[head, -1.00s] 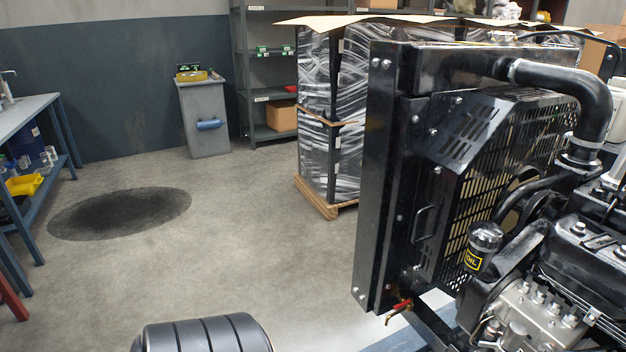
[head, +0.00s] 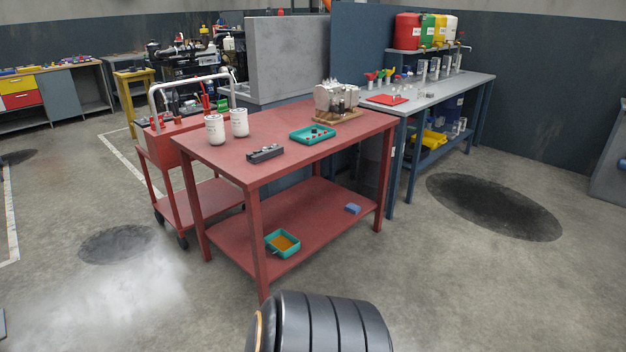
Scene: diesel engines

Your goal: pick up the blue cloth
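A small flat blue block-like item (head: 353,208), which looks like the folded blue cloth, lies on the lower shelf (head: 318,218) of the red table, near its right end. It is too small to make out its folds. The red table's top (head: 225,160) is above it, and the front of the shelf is open. Neither of my grippers is in view.
A teal tray (head: 283,243) with orange contents shares the lower shelf. White canisters (head: 215,130), a teal tray (head: 312,134) and a metal part stand on top. A red cart (head: 180,198) is left, a grey-topped bench (head: 430,90) right.

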